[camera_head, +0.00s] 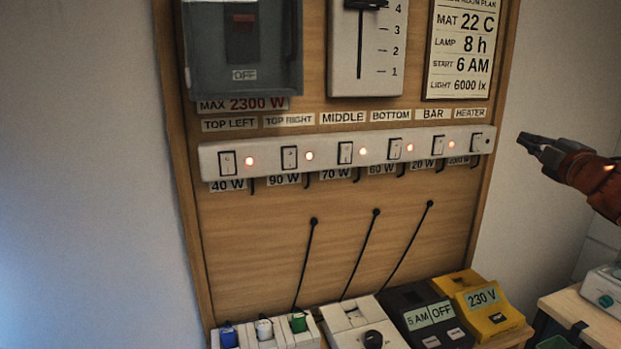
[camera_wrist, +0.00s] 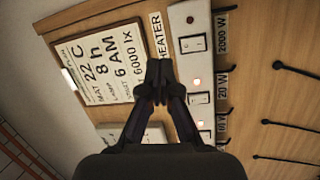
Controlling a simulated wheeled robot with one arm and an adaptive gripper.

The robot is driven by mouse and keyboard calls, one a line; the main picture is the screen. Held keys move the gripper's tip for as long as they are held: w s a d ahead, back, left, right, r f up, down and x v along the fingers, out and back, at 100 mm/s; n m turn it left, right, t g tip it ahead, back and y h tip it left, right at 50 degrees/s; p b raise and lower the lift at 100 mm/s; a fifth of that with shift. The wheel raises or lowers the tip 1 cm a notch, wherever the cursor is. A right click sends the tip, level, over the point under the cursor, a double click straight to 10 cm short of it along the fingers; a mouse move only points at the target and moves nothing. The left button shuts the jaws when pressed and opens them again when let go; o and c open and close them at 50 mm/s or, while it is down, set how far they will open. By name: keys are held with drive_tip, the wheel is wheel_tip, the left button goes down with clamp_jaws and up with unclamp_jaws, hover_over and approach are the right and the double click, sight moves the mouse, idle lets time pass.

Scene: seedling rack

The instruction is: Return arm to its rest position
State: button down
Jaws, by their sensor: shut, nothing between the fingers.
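My gripper (camera_head: 528,142) is at the right edge of the head view, beside the wooden panel and in front of the grey wall. Its fingers are shut and empty, pointing left toward the heater end of the white switch strip (camera_head: 330,155). In the wrist view the shut fingertips (camera_wrist: 159,68) sit in front of the panel, near the HEATER label (camera_wrist: 158,35) and the strip (camera_wrist: 188,22). I cannot tell the exact gap to the panel. My arm comes in from the right; most of it is out of view.
The strip has several rocker switches and lit orange lamps. Above it are a grey switch box (camera_head: 243,45), a slider plate (camera_head: 366,50) and a plan card (camera_head: 461,50). Below stand a black timer box (camera_head: 425,315) and a yellow box (camera_head: 483,305). A wooden bench (camera_head: 580,312) is lower right.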

drive_tip(key=s+a+f+m+g+h, duration=0.2)
drive_tip(key=s+a+f+m+g, duration=0.2)
drive_tip(key=f, duration=0.4)
drive_tip(key=s+a+f+m+g+h, duration=0.1)
drive_tip(key=s+a+f+m+g, duration=0.3)
drive_tip(key=f, duration=0.3)
drive_tip(key=s+a+f+m+g+h, duration=0.25)
drive_tip(key=a+f+m, duration=0.2)
drive_tip(key=f, duration=0.35)
drive_tip(key=s+a+f+m+g+y, duration=0.1)
drive_tip(key=s+a+f+g, duration=0.2)
drive_tip(key=s+a, duration=0.3)
drive_tip(key=s+a+f+m+g+y, duration=0.1)
drive_tip(key=s+a+f+g, duration=0.3)
drive_tip(key=s, duration=0.9)
drive_tip(key=s+a+f+m+g+y, duration=0.1)
drive_tip(key=s+a+f+g+y, duration=0.2)
drive_tip(key=s+a+f, duration=0.3)
drive_tip(key=s+a, duration=0.2)
drive_tip(key=s, duration=0.2)
drive_tip(key=shift+f+g, duration=0.25)
drive_tip(key=shift+g, duration=0.1)
